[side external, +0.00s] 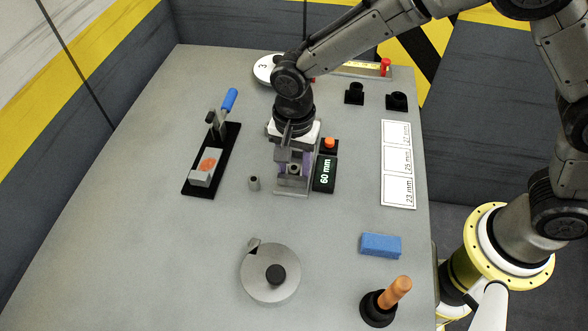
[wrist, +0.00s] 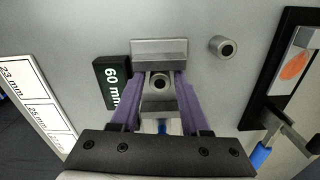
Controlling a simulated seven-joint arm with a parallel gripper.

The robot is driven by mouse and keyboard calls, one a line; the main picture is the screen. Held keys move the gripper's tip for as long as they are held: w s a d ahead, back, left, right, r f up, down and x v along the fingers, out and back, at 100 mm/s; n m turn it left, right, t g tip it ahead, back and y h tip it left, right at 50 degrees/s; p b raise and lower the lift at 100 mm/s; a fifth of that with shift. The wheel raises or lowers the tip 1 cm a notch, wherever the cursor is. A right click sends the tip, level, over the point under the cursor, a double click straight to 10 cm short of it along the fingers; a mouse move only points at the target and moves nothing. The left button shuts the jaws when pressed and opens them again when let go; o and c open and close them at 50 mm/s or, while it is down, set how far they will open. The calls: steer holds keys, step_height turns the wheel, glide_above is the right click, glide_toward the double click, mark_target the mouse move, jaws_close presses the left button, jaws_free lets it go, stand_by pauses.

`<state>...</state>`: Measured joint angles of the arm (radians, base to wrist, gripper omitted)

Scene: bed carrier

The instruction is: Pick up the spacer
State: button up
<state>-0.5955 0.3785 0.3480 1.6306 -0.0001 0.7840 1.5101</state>
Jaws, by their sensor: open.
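A small grey hollow cylinder, a spacer by its look (wrist: 160,84), sits in the grey measuring fixture (wrist: 160,52), between my gripper's purple fingers. In the side external view this spacer (side external: 294,169) is partly hidden by my gripper (side external: 293,160). The gripper is open, one finger on either side of it; I cannot tell whether they touch it. A second small grey hollow cylinder (side external: 254,183) stands on the table to the left of the fixture. It also shows in the wrist view (wrist: 222,46), clear of the fingers.
A display reading 60 mm (side external: 325,173) is right beside the fixture. A black-based clamp with a blue handle (side external: 229,99) stands left. A sheet with size labels (side external: 398,164), a blue block (side external: 381,245), a round grey lidded object (side external: 270,272) and an orange-handled stamp (side external: 398,290) lie around.

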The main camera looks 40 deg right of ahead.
jaws_close()
steer(key=shift+r, duration=0.15)
